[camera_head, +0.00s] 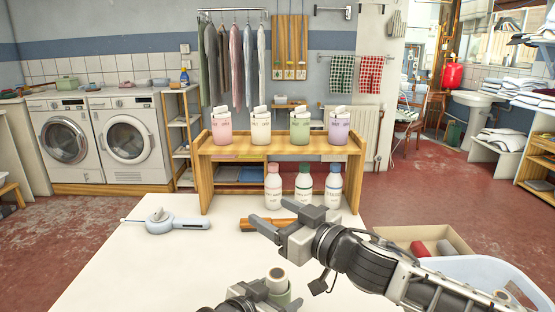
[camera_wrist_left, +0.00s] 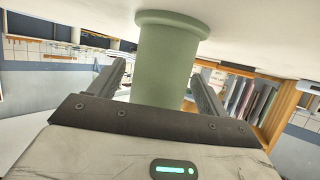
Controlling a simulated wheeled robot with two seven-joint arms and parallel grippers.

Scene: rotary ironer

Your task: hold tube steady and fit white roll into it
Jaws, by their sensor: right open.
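A short green tube (camera_head: 279,298) stands on the white table at the bottom of the head view. A white roll (camera_head: 277,274) with a round hole in its end shows at the tube's top; how deep it sits is hidden. My left gripper (camera_head: 258,297) is low beside the tube. In the left wrist view the flanged green tube (camera_wrist_left: 165,62) lies between its two fingers, with a gap visible at the left finger. My right gripper (camera_head: 268,210) is open and empty above the table, beyond the tube, fingers pointing left.
A brown brush (camera_head: 255,224) lies near my right gripper. A pale blue handled tool (camera_head: 180,224) lies left. A cardboard box (camera_head: 432,237) and blue basket (camera_head: 490,267) are right.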

